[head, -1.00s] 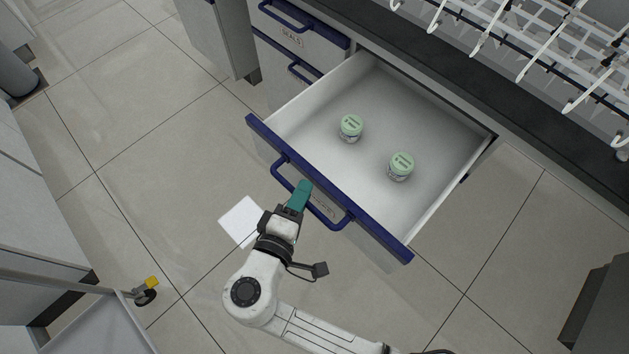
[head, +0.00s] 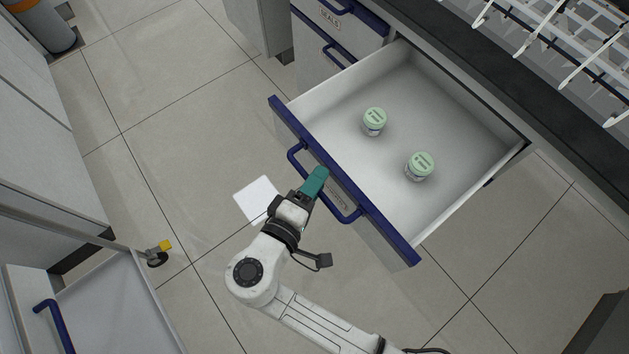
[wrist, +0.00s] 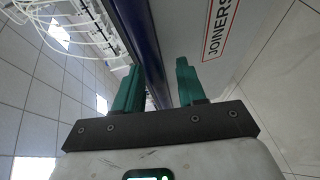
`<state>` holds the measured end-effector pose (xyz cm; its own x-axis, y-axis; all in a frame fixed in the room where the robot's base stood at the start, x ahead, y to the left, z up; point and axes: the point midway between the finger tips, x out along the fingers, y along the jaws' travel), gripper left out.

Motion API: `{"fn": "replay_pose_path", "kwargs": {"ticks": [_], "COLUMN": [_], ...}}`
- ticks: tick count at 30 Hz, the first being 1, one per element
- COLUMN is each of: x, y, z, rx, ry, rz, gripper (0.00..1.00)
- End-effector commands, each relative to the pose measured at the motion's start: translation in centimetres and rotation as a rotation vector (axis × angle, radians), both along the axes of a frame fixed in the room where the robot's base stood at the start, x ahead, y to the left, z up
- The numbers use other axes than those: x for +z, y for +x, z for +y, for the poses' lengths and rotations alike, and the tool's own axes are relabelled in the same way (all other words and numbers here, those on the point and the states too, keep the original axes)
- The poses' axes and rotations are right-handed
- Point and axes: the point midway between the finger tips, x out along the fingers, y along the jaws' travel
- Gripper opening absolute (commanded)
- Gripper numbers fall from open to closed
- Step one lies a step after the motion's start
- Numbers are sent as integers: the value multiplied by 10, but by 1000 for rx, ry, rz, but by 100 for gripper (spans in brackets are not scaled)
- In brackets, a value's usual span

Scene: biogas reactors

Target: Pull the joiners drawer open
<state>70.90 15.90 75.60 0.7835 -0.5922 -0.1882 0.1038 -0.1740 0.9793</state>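The joiners drawer (head: 345,197) stands well out from its cabinet, with a white inside and a blue top edge. Its red-framed JOINERS label (wrist: 221,24) shows in the wrist view. Two green-lidded jars, one at the left (head: 374,121) and one at the right (head: 420,166), stand upright inside. The blue handle (head: 296,160) is on the drawer front. My gripper (head: 318,178) is at the middle of the handle, its teal fingers partly covering it. In the wrist view the fingers (wrist: 158,85) are apart with a blue bar behind the gap; I cannot tell whether they touch the handle.
Closed drawers with blue handles (head: 340,55) sit left of the open one. A white rack (head: 560,50) stands on the dark counter (head: 480,75). A white sheet (head: 258,199) lies on the floor. Another open drawer (head: 110,310) is at lower left.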

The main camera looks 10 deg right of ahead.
Motion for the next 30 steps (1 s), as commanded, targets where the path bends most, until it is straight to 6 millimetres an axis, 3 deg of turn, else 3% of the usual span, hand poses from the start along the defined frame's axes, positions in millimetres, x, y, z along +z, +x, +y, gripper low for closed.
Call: {"fn": "replay_pose_path", "kwargs": {"ticks": [8, 21, 30], "x": [2, 16, 20], "y": [-8, -69, -85], "z": [7, 53, 64], "rx": [2, 3, 1], "ry": [0, 1, 0], "rz": [-2, -1, 0], "gripper": [40, 40, 40]}}
